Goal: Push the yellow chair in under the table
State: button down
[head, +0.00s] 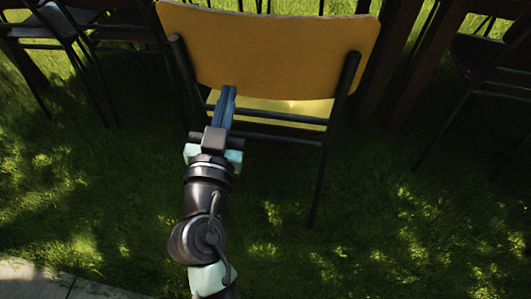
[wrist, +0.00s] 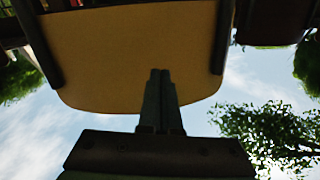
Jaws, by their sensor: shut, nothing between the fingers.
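The yellow chair (head: 270,48) stands upright on the grass with its back towards me. It has a yellow backrest, a yellow seat (head: 285,108) and dark metal legs. My gripper (head: 231,90) is shut and empty, with its fingertips at the lower edge of the backrest. In the wrist view the shut fingers (wrist: 159,75) overlap the yellow backrest (wrist: 135,45), which appears upside down against the sky. I cannot tell whether the fingers touch it. Dark wooden table legs (head: 392,60) stand behind the chair on the right; the tabletop is not clearly in view.
Dark chairs (head: 60,30) stand at the left, and another dark chair (head: 490,65) is at the right beyond the table legs. The grass (head: 400,220) in front is clear. A stone paving edge (head: 35,280) lies at the bottom left.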

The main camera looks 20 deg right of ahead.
jog(key=s+d+f+g+b, duration=0.15)
jog(key=f+b, duration=0.55)
jog(key=f, duration=0.7)
jog(key=s+f+b, duration=0.3)
jog(key=f+b, duration=0.4)
jog(key=f, duration=0.7)
jog(key=x, duration=1.3)
jog(key=shift+d+r+n+h, duration=0.25)
jog(key=shift+d+n+h, duration=0.05)
jog(key=shift+d+n, duration=0.15)
jog(key=shift+w, duration=0.2)
